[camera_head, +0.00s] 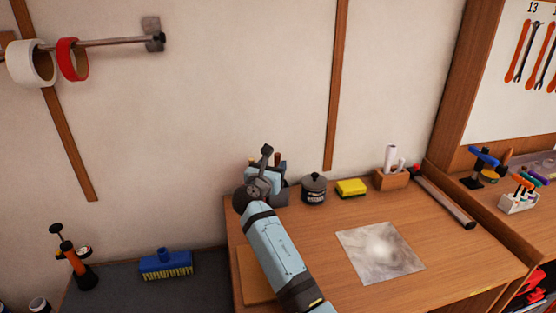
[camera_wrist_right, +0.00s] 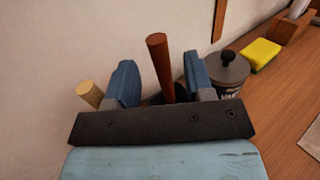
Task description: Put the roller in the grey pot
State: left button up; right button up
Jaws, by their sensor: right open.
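My right gripper (camera_head: 266,170) is over the back left corner of the wooden bench. In the right wrist view its blue finger pads (camera_wrist_right: 161,80) are apart. A reddish-brown handle (camera_wrist_right: 157,62) stands up between them, and I see no grip on it. A tan handle (camera_wrist_right: 90,94) is left of the fingers. A dark grey holder (camera_head: 281,194) is partly hidden behind my gripper. A dark grey lidded pot (camera_head: 314,190) stands just right of it, also in the wrist view (camera_wrist_right: 229,70). I cannot tell which handle, if any, is the roller. My left gripper is out of view.
A yellow sponge (camera_head: 351,188) and a wooden block with white rolls (camera_head: 391,180) stand along the wall. A dark bar (camera_head: 445,198) lies at the bench's right. A shiny sheet (camera_head: 380,252) lies mid-bench. A blue brush (camera_head: 166,264) is on the lower left surface.

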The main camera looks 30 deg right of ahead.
jog(key=v, duration=0.7)
jog(key=shift+s+a, duration=0.1)
jog(key=shift+a, duration=0.05)
